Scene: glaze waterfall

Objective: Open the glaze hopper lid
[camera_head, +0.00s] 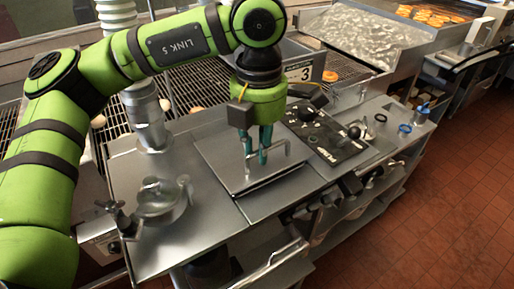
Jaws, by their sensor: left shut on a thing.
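The glaze hopper lid (222,160) is a flat square metal plate on the steel counter, near the middle of the camera_head view. A bent metal bar handle (280,147) stands up from it. My left gripper (257,157) points straight down over the lid and its teal fingers are shut on the handle. The fingers hide part of the handle. The lid lies about flat, with a narrow dark line under its front edge; I cannot tell whether it is slightly raised. My right gripper is out of view.
A black control panel (325,137) with knobs sits right of the lid. A round metal cap (158,197) is on the counter at front left. A ribbed metal column (146,115) rises behind.

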